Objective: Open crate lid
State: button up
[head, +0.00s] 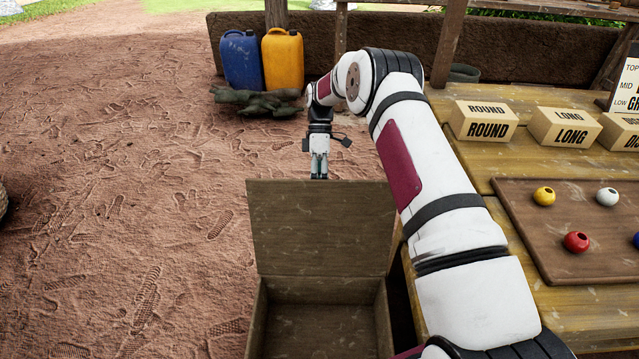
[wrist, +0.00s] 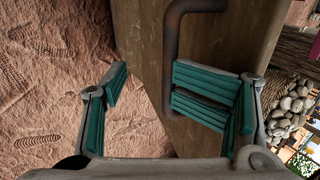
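The wooden crate (head: 320,289) stands on the ground at the bottom of the head view, open at the top and empty where I can see into it. Its lid (head: 320,228) is raised, about upright at the far side. My gripper (head: 319,172) is behind the lid's top edge, and its tips are partly hidden. In the wrist view my gripper (wrist: 148,85) is open, with green-padded fingers apart. The lid (wrist: 142,45) fills the upper middle there. A dark bent metal handle (wrist: 171,50) on it runs down beside the right finger, partly hidden; I cannot tell whether they touch.
A wooden table (head: 476,150) on the right holds labelled boxes (head: 484,121) and a tray (head: 533,228) with coloured beads. Blue (head: 240,59) and yellow (head: 283,58) jugs stand at the back by a low wall. The dirt ground (head: 110,200) at left is mostly clear.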

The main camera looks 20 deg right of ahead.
jog(key=shift+f, duration=0.3)
jog(key=shift+v, duration=4)
jog(key=shift+s+a+r, duration=0.1)
